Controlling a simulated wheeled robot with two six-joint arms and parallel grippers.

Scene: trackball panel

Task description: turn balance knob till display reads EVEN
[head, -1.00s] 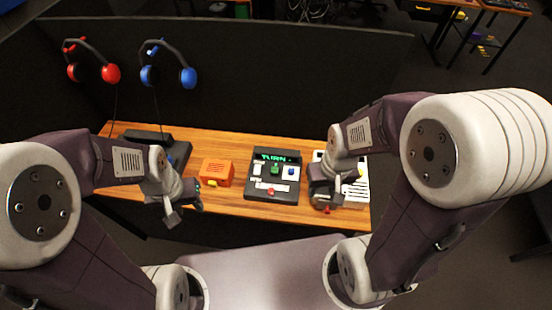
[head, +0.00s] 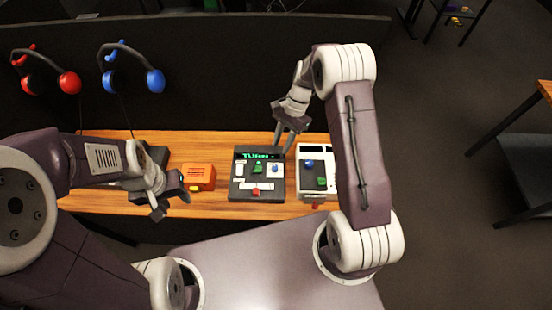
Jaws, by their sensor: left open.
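The dark control panel (head: 258,189) sits on the wooden desk. Its display (head: 257,155) shows green text that starts with TURN; a mark after it is too small to read. I cannot tell which is the balance knob. My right gripper (head: 284,150) points down above the panel's back right corner, its fingers apart and empty. My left gripper (head: 172,202) is open and empty near the desk's front edge, left of the panel.
A white-topped device (head: 309,187) with blue and green parts stands right of the panel. An orange box (head: 200,176) stands to its left. Red headphones (head: 69,82) and blue headphones (head: 155,81) hang on the dark partition (head: 220,70) behind the desk (head: 222,151).

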